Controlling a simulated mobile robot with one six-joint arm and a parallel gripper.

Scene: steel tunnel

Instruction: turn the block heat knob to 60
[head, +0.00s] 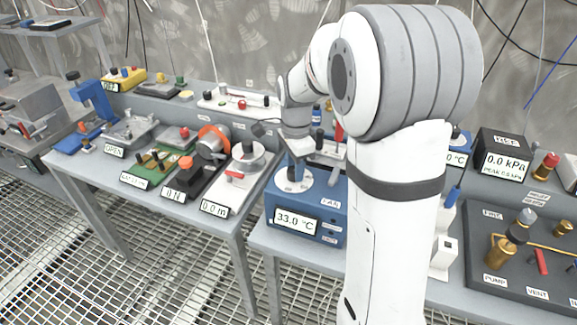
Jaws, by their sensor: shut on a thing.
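A blue box (334,221) stands near the front edge of the middle bench, with a display (295,221) on its front reading 33.0 °C. A white round dial plate (292,187) lies on its top. My gripper (294,173) points down at the middle of this plate and is shut on the knob there. The knob itself is mostly hidden by the fingers, and its pointer and the dial marks are too small to read. A label on the box's right side seems to read FAN; the other labels are not legible.
My arm hides much of the bench right of the blue box. A left bench (88,178) carries several devices, including a white one (229,187) reading 0.0 m close by. A black 0.0 kPa display box (503,160) and a dark valve panel (530,262) stand at right.

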